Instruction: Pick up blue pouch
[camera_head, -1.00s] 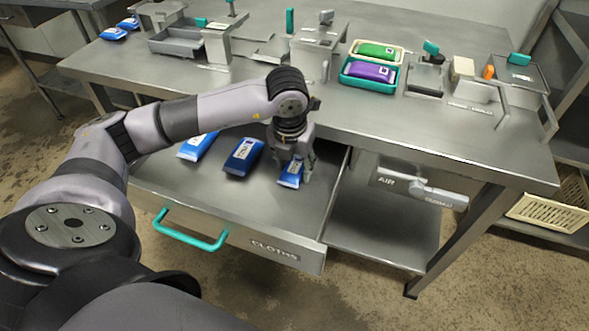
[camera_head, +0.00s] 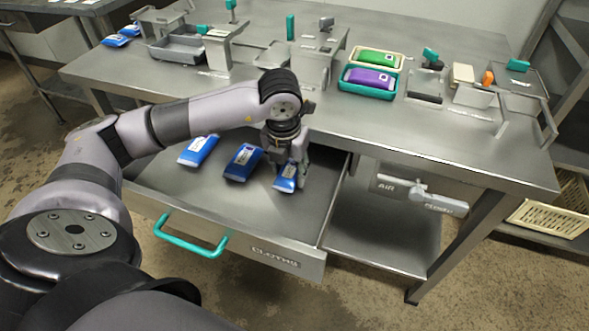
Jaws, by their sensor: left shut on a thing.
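Three blue pouches lie in a row in the open metal drawer. The right one, a blue pouch (camera_head: 286,179), is between the fingers of my left gripper (camera_head: 287,172), which is shut on it. I cannot tell whether this pouch is clear of the drawer floor. The middle blue pouch (camera_head: 242,162) lies just left of the gripper. The left blue pouch (camera_head: 198,150) lies further left, partly near my forearm. My right gripper is not in view.
The drawer (camera_head: 225,205) has a teal handle (camera_head: 190,236) and its right wall close to the gripper. The bench (camera_head: 440,135) above holds a teal tray (camera_head: 346,85) with a purple pouch (camera_head: 372,78), a green pouch (camera_head: 380,58) and several fixtures. More blue pouches (camera_head: 115,41) lie at the far left.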

